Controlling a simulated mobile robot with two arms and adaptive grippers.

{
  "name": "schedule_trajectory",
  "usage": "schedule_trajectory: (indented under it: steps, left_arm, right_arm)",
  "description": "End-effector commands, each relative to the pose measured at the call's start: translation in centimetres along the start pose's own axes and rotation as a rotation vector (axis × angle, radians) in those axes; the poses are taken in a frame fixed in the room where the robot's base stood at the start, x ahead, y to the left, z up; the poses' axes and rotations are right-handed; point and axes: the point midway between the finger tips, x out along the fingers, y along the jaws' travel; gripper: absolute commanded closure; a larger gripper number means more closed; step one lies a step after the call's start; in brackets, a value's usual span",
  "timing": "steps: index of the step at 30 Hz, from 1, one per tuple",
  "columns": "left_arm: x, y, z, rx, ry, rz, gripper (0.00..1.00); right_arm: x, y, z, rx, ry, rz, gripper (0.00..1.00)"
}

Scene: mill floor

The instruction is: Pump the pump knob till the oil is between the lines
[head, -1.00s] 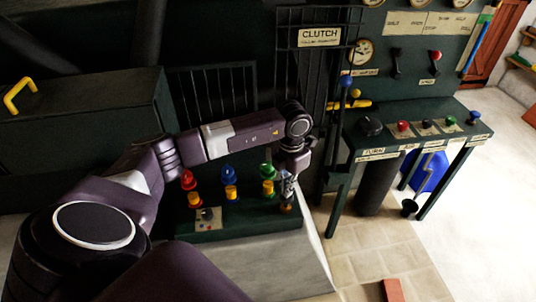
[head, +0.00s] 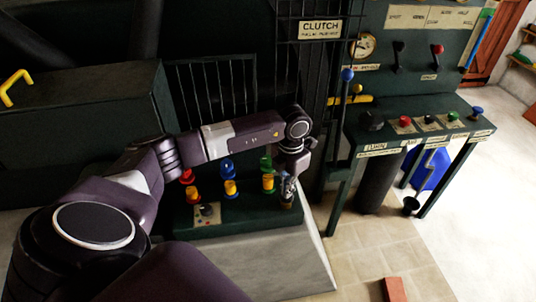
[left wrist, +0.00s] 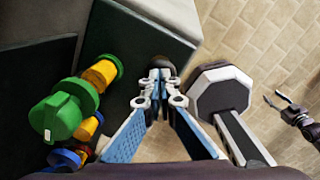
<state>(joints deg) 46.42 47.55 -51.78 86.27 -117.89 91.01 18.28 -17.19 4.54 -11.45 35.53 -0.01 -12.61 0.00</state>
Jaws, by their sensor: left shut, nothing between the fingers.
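My left gripper (head: 288,187) is shut and empty at the right end of the low green lamp box (head: 240,224). Its fingertips (left wrist: 158,80) point at a small dark round knob (left wrist: 166,71), likely the pump knob, at the box's edge in the left wrist view. In the head view the knob (head: 286,202) is mostly behind the gripper; I cannot tell whether they touch. No oil level or lines can be made out. My right gripper (left wrist: 274,98) shows small at the right of the left wrist view, fingers apart, over the tiled floor.
Red, blue (head: 228,166) and green (head: 266,164) lamps with yellow parts stand just left of the gripper. A tall blue-knobbed lever (head: 347,76) and a control bench (head: 425,120) stand right. Open tiled floor (head: 360,245) lies in front.

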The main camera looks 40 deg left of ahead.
Motion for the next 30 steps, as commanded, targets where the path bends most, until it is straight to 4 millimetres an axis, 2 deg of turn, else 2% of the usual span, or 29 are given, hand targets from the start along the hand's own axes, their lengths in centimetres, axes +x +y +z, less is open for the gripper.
schedule_trajectory:
  steps: [19,30]
  left_arm:
    - [-4.1,0.0,0.0,0.000,0.001,0.001,1.00]
    - [-4.3,0.0,0.0,0.000,0.001,0.000,1.00]
  right_arm:
    - [-2.6,0.0,-0.2,0.000,0.000,0.000,0.56]
    - [-2.7,0.0,-0.2,0.000,0.000,0.000,0.56]
